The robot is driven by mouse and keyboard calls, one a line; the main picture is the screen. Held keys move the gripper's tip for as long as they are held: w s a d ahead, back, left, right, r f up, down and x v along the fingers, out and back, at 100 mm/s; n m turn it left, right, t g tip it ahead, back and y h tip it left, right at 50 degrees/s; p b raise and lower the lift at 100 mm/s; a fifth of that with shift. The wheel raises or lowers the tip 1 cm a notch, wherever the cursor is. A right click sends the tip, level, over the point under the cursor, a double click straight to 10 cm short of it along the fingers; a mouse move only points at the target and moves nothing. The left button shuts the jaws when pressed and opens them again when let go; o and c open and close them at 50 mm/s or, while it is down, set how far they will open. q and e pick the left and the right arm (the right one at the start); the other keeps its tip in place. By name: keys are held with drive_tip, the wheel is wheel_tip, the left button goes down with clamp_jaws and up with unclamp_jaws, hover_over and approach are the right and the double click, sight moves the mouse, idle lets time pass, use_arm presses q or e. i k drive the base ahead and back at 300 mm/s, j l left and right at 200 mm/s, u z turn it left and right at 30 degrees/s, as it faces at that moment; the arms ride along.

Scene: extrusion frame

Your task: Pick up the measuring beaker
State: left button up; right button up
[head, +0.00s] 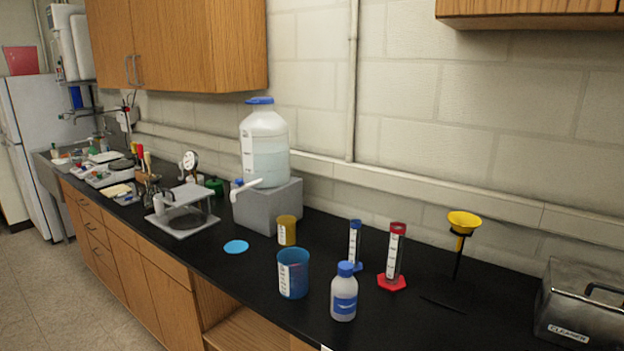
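The frame does not show which of the two is the measuring beaker. Both stand free, with nothing touching them that I can see. Neither of my grippers is in view.
A white bottle (344,297) with a blue cap stands right of the blue beaker. Behind are a blue cylinder (355,243) and a red cylinder (395,252). A blue disc (236,247) lies left. A large jug (264,145) stands on a grey block (268,206).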

sight(294, 280)
drive_tip(key=z, duration=0.35)
drive_tip(key=i+j+z, duration=0.15)
drive_tip(key=j+z, duration=0.2)
drive_tip(key=j, duration=0.15)
drive_tip(key=i+j+z, duration=0.1)
drive_tip(key=j+z, duration=0.25)
drive_tip(key=j, duration=0.2)
drive_tip(key=j+z, duration=0.2)
drive_tip(key=j, duration=0.9)
